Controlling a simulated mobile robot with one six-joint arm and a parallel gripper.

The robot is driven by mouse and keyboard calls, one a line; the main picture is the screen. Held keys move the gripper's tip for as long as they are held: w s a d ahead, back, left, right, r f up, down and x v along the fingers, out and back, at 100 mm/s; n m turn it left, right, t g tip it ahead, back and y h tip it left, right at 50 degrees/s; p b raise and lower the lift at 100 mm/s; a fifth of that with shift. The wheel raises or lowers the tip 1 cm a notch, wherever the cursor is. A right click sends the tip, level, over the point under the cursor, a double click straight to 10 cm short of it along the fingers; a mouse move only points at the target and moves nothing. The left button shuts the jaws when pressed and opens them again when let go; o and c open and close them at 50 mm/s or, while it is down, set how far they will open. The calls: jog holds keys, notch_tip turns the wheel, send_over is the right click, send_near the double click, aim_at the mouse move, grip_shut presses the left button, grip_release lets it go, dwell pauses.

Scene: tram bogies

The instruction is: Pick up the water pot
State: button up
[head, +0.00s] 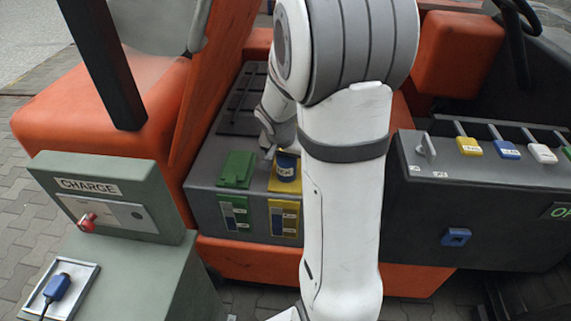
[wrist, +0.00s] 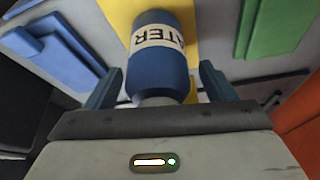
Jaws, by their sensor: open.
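My gripper (wrist: 160,85) is open, with one finger on each side of the pot in the wrist view. Gaps show between the fingers and the pot. I cannot tell how deep the fingers reach. In the head view the gripper is small and partly hidden behind my arm.
A green lid (head: 237,169) lies left of the pot on the grey box. A grey charge cabinet (head: 105,190) with a red knob stands at the left, with a blue plug (head: 56,288) on its tray. A dark panel with coloured levers (head: 485,185) is at the right.

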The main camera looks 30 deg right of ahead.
jog(key=shift+f, duration=0.25)
jog(key=shift+c, duration=0.6)
jog(key=shift+r, duration=0.1)
jog(key=c, duration=1.1)
